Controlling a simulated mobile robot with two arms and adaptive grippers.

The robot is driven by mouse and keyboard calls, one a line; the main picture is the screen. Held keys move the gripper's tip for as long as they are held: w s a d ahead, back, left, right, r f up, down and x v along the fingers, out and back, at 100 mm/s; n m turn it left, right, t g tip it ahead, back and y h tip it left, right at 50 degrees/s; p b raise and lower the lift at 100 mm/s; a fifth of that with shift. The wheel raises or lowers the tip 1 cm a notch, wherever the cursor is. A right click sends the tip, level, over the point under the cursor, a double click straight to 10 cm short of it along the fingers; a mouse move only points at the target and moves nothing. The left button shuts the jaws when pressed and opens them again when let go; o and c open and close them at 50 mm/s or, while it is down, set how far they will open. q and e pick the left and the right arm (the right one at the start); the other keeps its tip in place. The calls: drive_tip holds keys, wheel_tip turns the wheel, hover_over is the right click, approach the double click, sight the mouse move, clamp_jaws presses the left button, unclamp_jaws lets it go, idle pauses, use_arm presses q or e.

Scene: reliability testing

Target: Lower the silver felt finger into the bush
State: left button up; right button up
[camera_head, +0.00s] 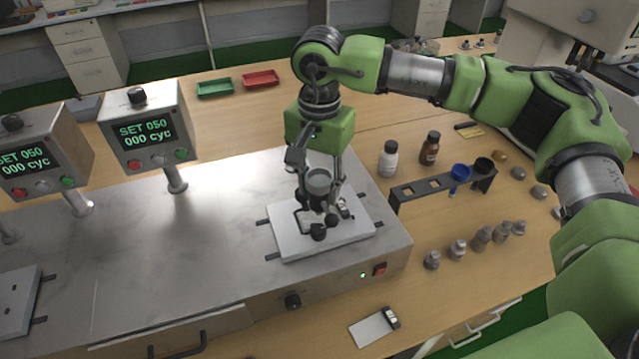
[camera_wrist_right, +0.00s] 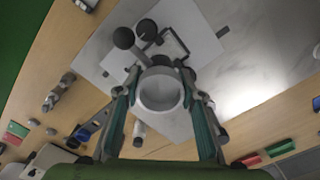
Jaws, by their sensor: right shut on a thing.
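My right gripper (camera_head: 319,192) points down over the white plate (camera_head: 290,244) on the steel bench unit. It is shut on the silver felt finger (camera_head: 319,179), a grey round body between its two fingers. In the right wrist view the silver felt finger (camera_wrist_right: 160,90) shows end-on as a pale cup shape between the fingers. A fixture with dark round knobs (camera_head: 318,232) stands on the plate just below; the knobs also show in the right wrist view (camera_wrist_right: 123,38). I cannot make out the bush, or whether the finger touches it. My left gripper is not in view.
Two counter displays (camera_head: 146,132) stand left on the steel unit. Right of it are a black rack (camera_head: 420,187) with a blue cup, two bottles (camera_head: 388,158) and several grey weights (camera_head: 458,249). Green and red trays (camera_head: 261,79) lie behind.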

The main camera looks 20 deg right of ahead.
drive_tip(key=o, duration=1.2)
drive_tip(key=o, duration=0.6)
drive_tip(key=shift+r, duration=0.1)
drive_tip(key=shift+r+p, duration=1.75)
drive_tip(key=shift+r, duration=1.7)
